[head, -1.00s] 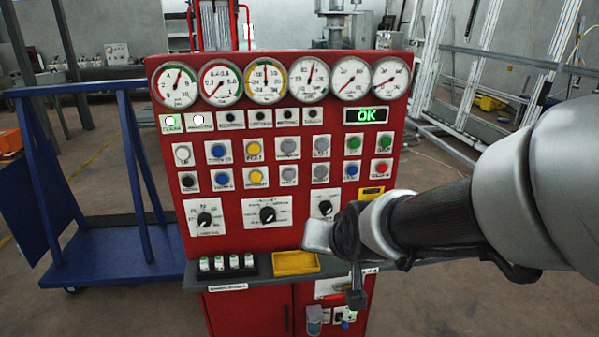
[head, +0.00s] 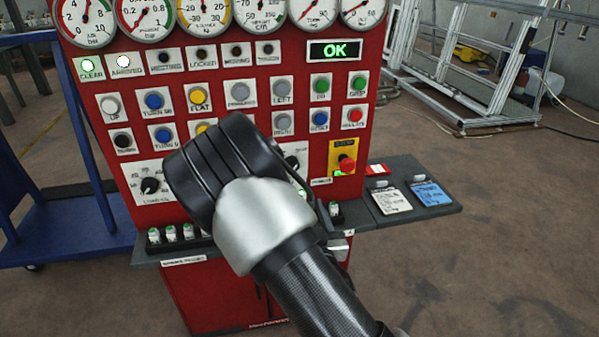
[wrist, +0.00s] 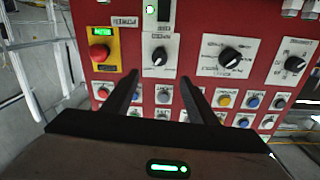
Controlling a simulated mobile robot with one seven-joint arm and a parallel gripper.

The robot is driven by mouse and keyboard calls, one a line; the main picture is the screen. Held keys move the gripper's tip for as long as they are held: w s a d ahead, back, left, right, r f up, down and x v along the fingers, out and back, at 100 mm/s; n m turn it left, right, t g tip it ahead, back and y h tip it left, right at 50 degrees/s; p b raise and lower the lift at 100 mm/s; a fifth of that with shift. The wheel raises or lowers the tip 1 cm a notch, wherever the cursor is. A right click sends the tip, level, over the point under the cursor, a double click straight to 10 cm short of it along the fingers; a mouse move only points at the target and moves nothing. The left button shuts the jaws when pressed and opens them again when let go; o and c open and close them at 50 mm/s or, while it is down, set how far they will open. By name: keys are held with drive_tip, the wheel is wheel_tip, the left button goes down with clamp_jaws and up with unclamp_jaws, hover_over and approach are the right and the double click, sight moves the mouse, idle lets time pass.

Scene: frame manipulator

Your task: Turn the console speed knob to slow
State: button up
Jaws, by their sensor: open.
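The red console holds three black rotary knobs on white plates; I cannot read which one is the speed knob. In the wrist view, which is upside down, one knob (wrist: 160,55) lies just beyond and between the fingertips of my open, empty gripper (wrist: 159,76). The middle knob (wrist: 229,55) and the end knob (wrist: 294,63) are to its right. In the head view my arm's end covers the middle knob and the fingers are hidden; the left knob (head: 150,185) and part of the right knob (head: 292,162) show. No contact is visible.
A red emergency button on a yellow plate (head: 344,160) sits right of the knobs. Buttons and gauges fill the panel above, with a lit OK display (head: 335,50). A grey shelf (head: 440,205) with two cards juts out below right. A blue frame (head: 60,220) stands at left.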

sight(293, 171)
drive_tip(key=p+x, duration=0.1)
drive_tip(key=x, duration=1.5)
drive_tip(key=shift+w, duration=0.1)
drive_tip(key=c, duration=1.1)
drive_tip(key=shift+o, duration=0.2)
drive_tip(key=shift+d, duration=0.1)
